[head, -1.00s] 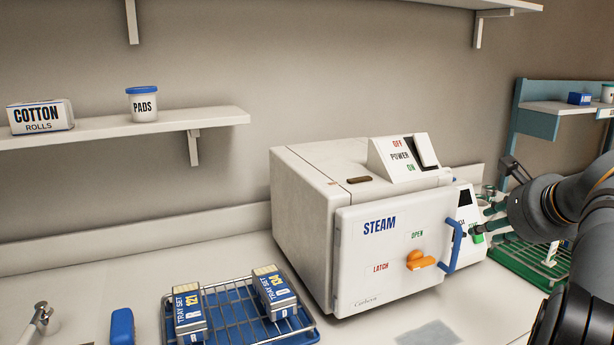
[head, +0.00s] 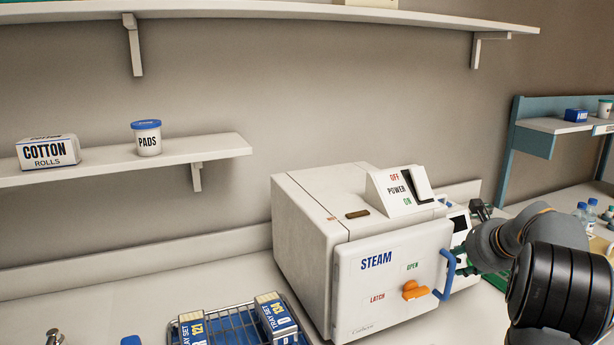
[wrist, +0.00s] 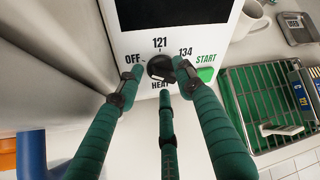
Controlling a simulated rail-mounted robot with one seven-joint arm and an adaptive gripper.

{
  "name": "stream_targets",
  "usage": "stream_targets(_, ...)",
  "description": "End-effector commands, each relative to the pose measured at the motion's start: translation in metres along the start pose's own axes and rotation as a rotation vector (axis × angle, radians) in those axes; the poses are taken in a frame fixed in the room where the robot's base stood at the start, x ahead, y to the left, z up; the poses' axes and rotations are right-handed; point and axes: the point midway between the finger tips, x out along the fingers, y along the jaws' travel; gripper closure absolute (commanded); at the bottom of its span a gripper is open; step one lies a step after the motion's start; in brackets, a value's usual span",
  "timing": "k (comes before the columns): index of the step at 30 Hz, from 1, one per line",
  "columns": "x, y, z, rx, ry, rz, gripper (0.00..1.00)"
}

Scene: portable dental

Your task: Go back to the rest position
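In the wrist view the fingers are spread to the sides of and below a black heat dial (wrist: 159,67), with a gap between the tips. I see nothing held, and contact with the dial is unclear. The dial's marks read OFF, 121 and 134. A green START button (wrist: 206,75) is right of the dial. In the head view the white steam sterilizer (head: 305,240) has its door shut, with an orange latch (head: 414,290) and blue handle (head: 446,272). My arm partly hides the control unit beside it.
A wire rack with blue tray sets (head: 275,315) stands on the counter left of the sterilizer. A green-based rack (wrist: 262,110), white mug (wrist: 246,18) and grey tray (wrist: 298,28) are right of the control unit. Shelves (head: 120,160) line the wall.

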Motion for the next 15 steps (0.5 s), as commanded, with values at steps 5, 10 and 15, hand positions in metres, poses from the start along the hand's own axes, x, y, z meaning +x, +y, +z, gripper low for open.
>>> stream_targets(5, -0.0061, -0.006, 0.0039, 0.144, 0.001, 0.049, 0.64)
stream_targets(10, -0.0062, -0.0073, 0.0041, 0.286, 0.001, 0.095, 0.64)
stream_targets(15, -0.0064, -0.009, 0.0038, 0.439, 0.002, 0.144, 0.64)
